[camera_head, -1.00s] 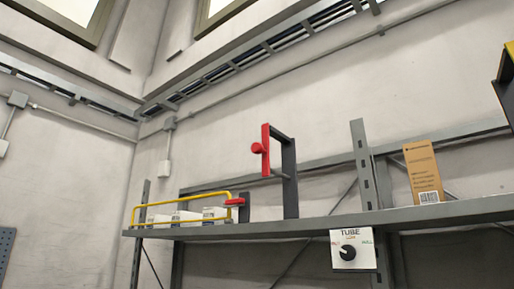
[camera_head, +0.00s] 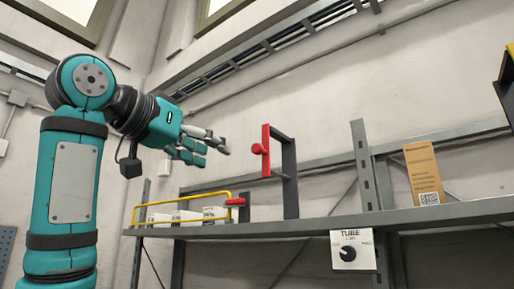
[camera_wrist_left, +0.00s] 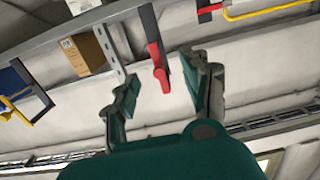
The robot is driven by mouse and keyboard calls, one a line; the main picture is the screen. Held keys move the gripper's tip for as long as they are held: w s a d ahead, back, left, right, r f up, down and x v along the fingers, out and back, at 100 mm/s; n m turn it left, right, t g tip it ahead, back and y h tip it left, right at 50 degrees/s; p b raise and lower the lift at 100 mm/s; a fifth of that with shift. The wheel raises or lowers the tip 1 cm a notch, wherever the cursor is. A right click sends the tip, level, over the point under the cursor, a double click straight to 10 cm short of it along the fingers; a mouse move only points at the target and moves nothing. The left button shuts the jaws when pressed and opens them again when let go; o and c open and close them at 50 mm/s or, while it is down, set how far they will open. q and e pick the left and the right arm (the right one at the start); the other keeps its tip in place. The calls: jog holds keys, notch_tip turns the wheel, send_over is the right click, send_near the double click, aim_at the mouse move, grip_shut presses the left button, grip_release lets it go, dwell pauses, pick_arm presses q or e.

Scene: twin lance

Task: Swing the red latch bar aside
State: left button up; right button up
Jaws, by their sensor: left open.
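A red upright bar with a round knob (camera_head: 265,150) hangs on a dark post frame (camera_head: 290,175) on the shelf. My left gripper (camera_head: 207,151) is open and empty, in the air to the left of the bar, its fingers pointing toward it. In the left wrist view the red bar (camera_wrist_left: 157,60) shows between the two open fingers, beyond their tips (camera_wrist_left: 158,78). A second, smaller red piece (camera_head: 235,202) sits at the right end of a yellow rail (camera_head: 185,195); it also shows in the left wrist view (camera_wrist_left: 209,9). My right gripper is not in view.
White boxes (camera_head: 188,215) stand behind the yellow rail. A brown carton (camera_head: 422,173) stands at right on the grey shelf (camera_head: 330,219). A slotted grey upright (camera_head: 363,165) rises between.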

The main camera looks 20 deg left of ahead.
pick_arm(q)
jog(key=s+r, duration=0.4)
jog(key=s, duration=0.1)
jog(key=p, duration=0.7)
send_near(255, 148)
jog(key=shift+t+h, duration=0.3)
jog(key=x, duration=0.9)
jog(key=shift+w+f, duration=0.35)
jog(key=shift+w, duration=0.05)
jog(key=shift+w+d, duration=0.2)
jog(key=shift+w, duration=0.3)
jog(key=shift+f, duration=0.1)
grip_shut()
